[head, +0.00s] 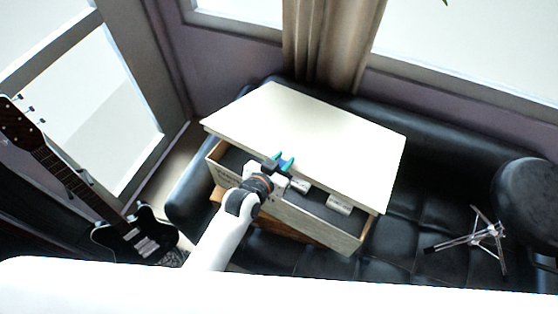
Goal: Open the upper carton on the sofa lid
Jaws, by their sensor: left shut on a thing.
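The upper carton (318,224) is a pale box on the black sofa (420,205). Its wide cream lid (310,130) is raised at the front, and a gap shows the dark inside with light pieces by the front wall. My left arm comes up from below, in front of the carton. My left gripper (280,163) is shut on the lid's front edge; its fingers partly hide the grip. A brown lower box (290,236) shows under the upper carton. My right gripper is not in view.
An electric guitar (135,235) stands at the left by the window. A small metal tripod stand (485,238) and a round black cushion-like object (527,190) are on the right. A beige curtain (325,45) hangs behind the sofa.

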